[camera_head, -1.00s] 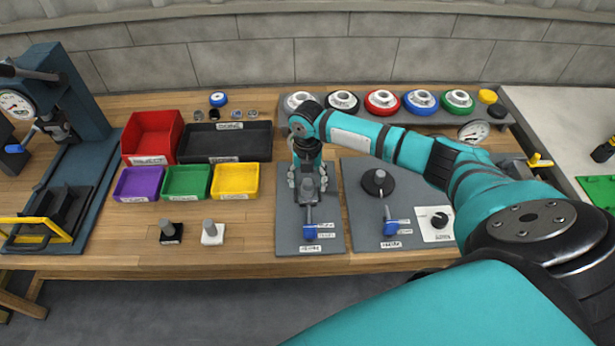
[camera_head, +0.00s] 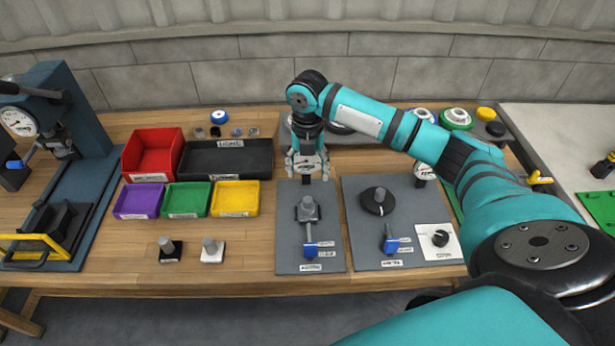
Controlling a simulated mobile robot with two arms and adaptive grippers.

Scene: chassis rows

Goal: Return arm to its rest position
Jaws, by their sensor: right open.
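My right arm (camera_head: 365,118) comes in from the lower right and reaches across the back of the bench. My right gripper (camera_head: 308,178) points down, open, above the far end of a grey plate (camera_head: 328,258). Nothing shows between its fingers. On that plate stands a grey block with a post (camera_head: 307,208), apart from the gripper and nearer the front. A blue-handled lever (camera_head: 310,247) sits in front of the block. My left gripper is not in view.
Red (camera_head: 152,153), black (camera_head: 225,160), purple (camera_head: 140,201), green (camera_head: 187,200) and yellow (camera_head: 235,198) bins stand left. A dark press (camera_head: 75,115) stands far left. Front-left bench wood is mostly clear.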

